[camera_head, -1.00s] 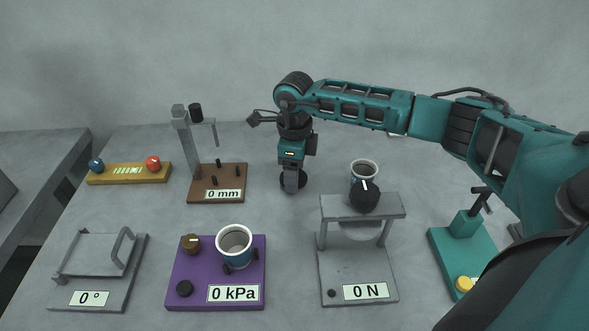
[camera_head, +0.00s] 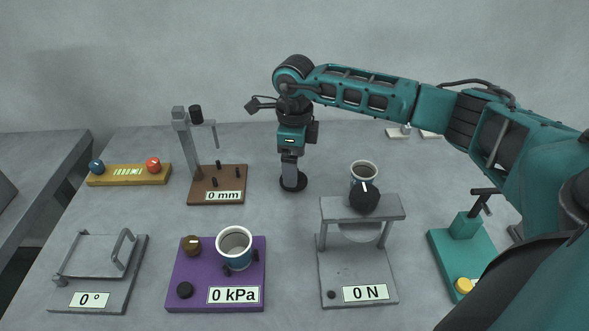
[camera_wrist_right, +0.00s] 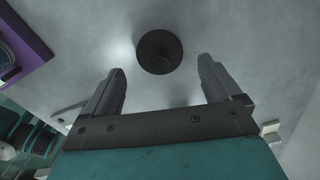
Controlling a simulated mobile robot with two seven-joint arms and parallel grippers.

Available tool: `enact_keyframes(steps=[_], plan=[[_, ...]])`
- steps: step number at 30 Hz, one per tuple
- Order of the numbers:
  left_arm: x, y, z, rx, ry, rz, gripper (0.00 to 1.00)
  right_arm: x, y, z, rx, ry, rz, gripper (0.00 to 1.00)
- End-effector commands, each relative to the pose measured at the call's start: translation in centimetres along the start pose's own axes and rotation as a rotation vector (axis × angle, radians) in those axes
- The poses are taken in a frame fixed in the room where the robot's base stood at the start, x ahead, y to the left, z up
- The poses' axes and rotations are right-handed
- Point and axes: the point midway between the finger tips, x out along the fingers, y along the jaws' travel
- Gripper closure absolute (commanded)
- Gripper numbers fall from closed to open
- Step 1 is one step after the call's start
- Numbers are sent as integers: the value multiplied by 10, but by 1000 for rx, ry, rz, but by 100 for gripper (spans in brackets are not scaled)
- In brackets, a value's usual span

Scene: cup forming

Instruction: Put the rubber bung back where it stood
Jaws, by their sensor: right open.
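The dark rubber bung (camera_head: 293,182) stands on the bare grey table, right of the brown 0 mm stand. In the right wrist view the bung (camera_wrist_right: 160,52) shows as a dark round disc with a smaller round part, just beyond the fingertips and roughly between their lines. My right gripper (camera_head: 291,169) is directly above the bung, pointing down. In the wrist view its two fingers (camera_wrist_right: 162,80) are spread apart with nothing between them. Part of the bung's top is hidden by the fingers in the head view. My left gripper is not in view.
A purple 0 kPa base (camera_head: 212,272) carries a cup (camera_head: 235,246). The brown 0 mm stand (camera_head: 202,194) is left of the bung. The table around the bung is clear.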

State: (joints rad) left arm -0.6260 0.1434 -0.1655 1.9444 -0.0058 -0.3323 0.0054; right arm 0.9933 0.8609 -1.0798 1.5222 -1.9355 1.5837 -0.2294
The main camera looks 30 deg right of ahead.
Motion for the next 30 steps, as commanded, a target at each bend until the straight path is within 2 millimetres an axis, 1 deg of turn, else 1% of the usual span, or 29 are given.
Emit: enact_keyframes(steps=[1,6,9,12,18,30], plan=[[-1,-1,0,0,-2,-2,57,-14,-1,1,-1,-5,-4,9],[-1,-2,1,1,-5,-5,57,-50,-1,0,1,-3,-3,9],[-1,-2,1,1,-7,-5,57,-67,0,0,0,-2,-2,9],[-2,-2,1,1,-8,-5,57,-78,0,0,0,-1,-2,9],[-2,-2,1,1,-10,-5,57,-87,0,0,0,0,0,9],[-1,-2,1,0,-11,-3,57,-86,0,0,1,0,0,9]])
